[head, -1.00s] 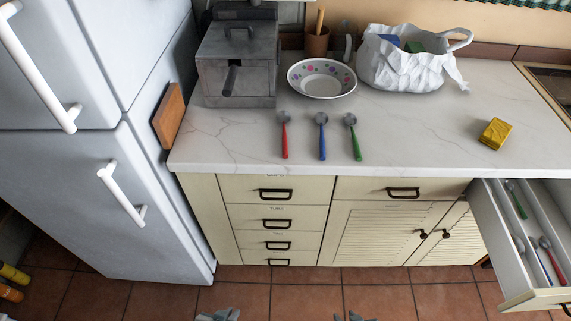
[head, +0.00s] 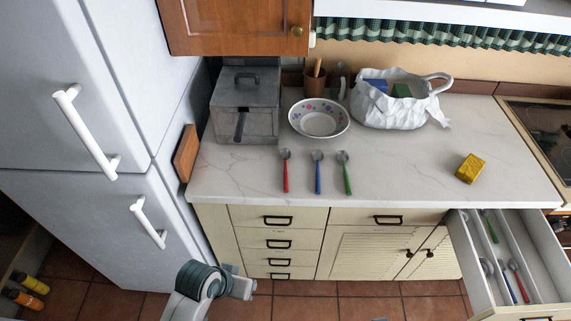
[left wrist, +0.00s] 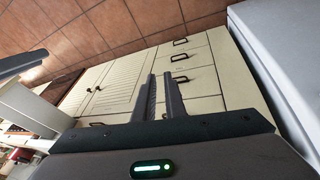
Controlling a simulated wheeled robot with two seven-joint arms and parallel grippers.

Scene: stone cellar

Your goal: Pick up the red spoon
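A red spoon (head: 286,175) lies on the white marble counter (head: 400,180), its bowl toward the wall and its red handle toward the front edge. Another red-handled spoon (head: 520,283) lies in the open drawer at the right. My left arm shows at the bottom of the head view, in front of the cabinets and below the counter. In the left wrist view my left gripper (left wrist: 160,76) has its two fingers apart with a narrow gap, empty, facing the cabinet fronts. My right gripper is not in view.
Blue (head: 318,175) and green (head: 345,175) spoons lie beside the red one. Behind stand a grey metal box (head: 245,110), a dotted bowl (head: 319,118) and a white bag (head: 390,108). A yellow block (head: 470,168) is at right. The open drawer (head: 475,265) juts out; the fridge (head: 80,200) borders the left.

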